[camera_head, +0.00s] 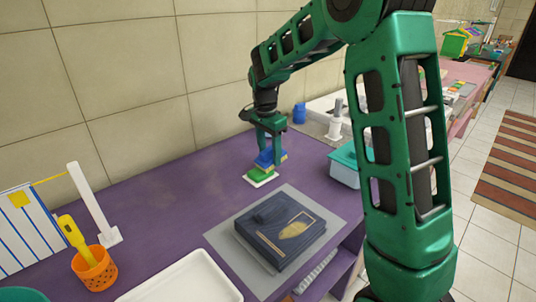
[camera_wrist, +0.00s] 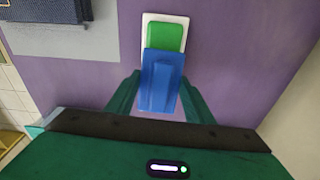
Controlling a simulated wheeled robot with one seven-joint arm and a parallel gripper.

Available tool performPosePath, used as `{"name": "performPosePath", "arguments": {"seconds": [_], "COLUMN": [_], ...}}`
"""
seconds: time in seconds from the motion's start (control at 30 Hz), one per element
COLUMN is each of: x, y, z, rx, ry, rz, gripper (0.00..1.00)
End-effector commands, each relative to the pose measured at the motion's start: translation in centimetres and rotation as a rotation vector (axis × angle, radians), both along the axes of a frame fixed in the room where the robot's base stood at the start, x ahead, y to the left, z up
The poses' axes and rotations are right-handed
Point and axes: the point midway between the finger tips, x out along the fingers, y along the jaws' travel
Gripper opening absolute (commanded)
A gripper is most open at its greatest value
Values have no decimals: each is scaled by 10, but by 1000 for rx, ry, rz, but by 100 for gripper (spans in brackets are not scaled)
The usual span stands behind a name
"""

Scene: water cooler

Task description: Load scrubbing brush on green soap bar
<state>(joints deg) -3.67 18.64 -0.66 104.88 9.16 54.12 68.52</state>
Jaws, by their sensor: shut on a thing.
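A green soap bar (camera_head: 261,173) lies on a white dish (camera_head: 252,183) on the purple counter; it also shows in the wrist view (camera_wrist: 165,36) on its white dish (camera_wrist: 149,18). My gripper (camera_head: 268,150) is shut on a blue scrubbing brush (camera_head: 268,157), which shows in the wrist view (camera_wrist: 160,80) between the two fingers. The brush overlaps the near part of the soap bar. In the head view it is right above the bar; I cannot tell whether they touch. The far part of the soap bar is uncovered.
A teal tub (camera_head: 344,170) stands to the right. An orange cup (camera_head: 95,270) and a white tray (camera_head: 180,283) are at the left front. The purple counter left of the soap is clear.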

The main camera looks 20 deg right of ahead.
Motion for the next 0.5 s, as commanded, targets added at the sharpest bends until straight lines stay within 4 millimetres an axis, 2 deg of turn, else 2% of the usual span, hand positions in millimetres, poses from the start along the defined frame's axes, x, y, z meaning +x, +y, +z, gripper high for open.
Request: {"name": "performPosePath", "arguments": {"seconds": [0.5], "x": [0], "y": [0], "z": [32], "rx": [0], "ry": [-1], "rz": [0], "gripper": [30]}}
